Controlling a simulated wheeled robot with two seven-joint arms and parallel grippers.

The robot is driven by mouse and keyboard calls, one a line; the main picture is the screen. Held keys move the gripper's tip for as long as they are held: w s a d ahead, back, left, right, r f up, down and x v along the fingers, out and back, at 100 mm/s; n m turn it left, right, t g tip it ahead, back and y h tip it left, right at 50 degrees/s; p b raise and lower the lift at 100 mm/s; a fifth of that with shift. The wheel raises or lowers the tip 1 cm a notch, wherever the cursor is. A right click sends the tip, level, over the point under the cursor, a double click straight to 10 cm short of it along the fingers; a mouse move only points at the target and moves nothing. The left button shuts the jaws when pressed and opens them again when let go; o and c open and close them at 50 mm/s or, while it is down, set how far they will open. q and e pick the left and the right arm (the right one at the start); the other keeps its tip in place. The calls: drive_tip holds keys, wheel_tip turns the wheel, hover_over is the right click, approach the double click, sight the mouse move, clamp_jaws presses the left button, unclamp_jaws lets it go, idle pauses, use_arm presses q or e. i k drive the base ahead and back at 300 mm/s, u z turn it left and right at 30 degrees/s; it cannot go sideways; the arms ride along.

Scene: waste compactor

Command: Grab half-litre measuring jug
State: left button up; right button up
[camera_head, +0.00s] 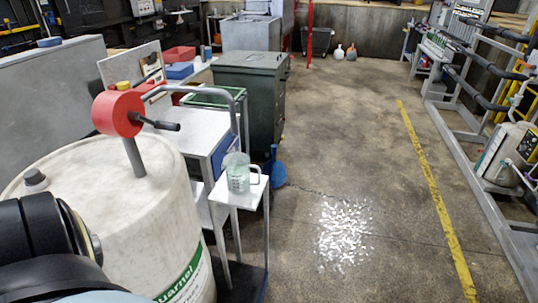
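The measuring jug (238,179) is clear, with dark markings on its side and a handle on its right. It stands upright on a small, narrow metal stand (224,193) near the middle of the head view. No gripper touches it. A black, rounded part of my own arm shows at the lower left, in front of the white drum. Neither of my grippers is in view.
A large white drum (105,215) with a red hand pump (118,113) stands left of the jug. A metal bench (205,128), a dark green bin (250,90) and a blue dustpan (276,170) are behind it. White scraps (344,232) litter the open floor at right.

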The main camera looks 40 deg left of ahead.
sight(237, 165)
drive_tip(key=i, duration=2.25)
drive_tip(key=u, duration=3.25)
